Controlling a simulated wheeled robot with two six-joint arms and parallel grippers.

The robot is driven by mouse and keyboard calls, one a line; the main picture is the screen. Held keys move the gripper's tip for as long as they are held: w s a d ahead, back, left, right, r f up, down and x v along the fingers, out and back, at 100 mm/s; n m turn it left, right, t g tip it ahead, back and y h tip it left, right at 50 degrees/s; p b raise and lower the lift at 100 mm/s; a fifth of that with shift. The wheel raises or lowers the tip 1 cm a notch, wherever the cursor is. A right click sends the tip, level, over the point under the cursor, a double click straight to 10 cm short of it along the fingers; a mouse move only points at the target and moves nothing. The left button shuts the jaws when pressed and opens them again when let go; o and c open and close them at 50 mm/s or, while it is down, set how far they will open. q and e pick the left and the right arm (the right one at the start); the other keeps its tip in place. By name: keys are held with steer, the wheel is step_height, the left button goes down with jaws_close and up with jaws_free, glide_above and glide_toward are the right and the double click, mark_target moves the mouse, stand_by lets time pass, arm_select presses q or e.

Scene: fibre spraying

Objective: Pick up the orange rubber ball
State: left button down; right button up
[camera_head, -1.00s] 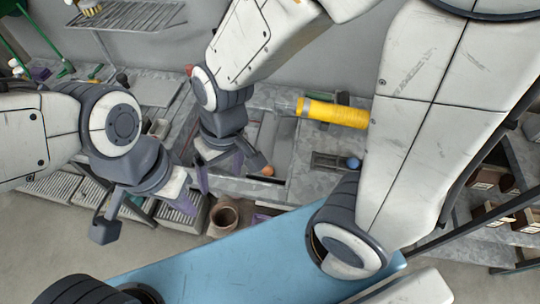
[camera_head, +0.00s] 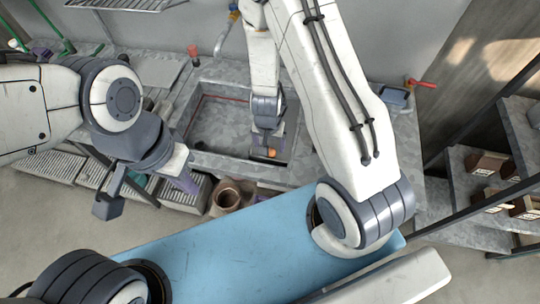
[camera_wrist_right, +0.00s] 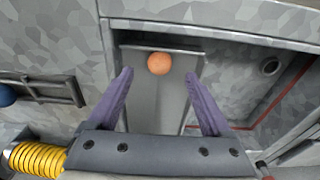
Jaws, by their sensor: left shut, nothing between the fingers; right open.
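The orange rubber ball (camera_head: 271,152) shows just below my right gripper (camera_head: 266,142) in the head view, partly covered by it. In the right wrist view the ball (camera_wrist_right: 159,63) rests on a smooth grey panel at the edge of the basin. My right gripper (camera_wrist_right: 158,77) is open there, its purple fingers to either side and pointing toward the ball. The ball lies near the fingertips' level in the picture, and no contact is visible. My left gripper (camera_head: 187,183) is shut and empty, off to the left above the bench's front edge.
The grey basin (camera_head: 215,119) has raised walls around the ball's place. A blue ball (camera_wrist_right: 5,95) and a yellow ribbed hose (camera_wrist_right: 36,159) lie left in the wrist view. A brown pot (camera_head: 228,195) stands in front of the bench. Shelves with boxes stand right.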

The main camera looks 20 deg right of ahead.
mark_target(270, 150)
steer(key=shift+w+d+f+b, duration=0.15)
steer(key=shift+f+b, duration=0.1)
steer(key=shift+f, duration=0.65)
steer(key=shift+w+d+f+b, duration=0.1)
steer(key=shift+f+b, duration=0.15)
steer(key=shift+f, duration=0.65)
steer(key=shift+w+d+f+b, duration=0.15)
steer(key=shift+f+b, duration=0.1)
steer(key=shift+f, duration=0.65)
steer(key=shift+a, duration=0.1)
jaws_close()
steer(key=shift+r, duration=0.15)
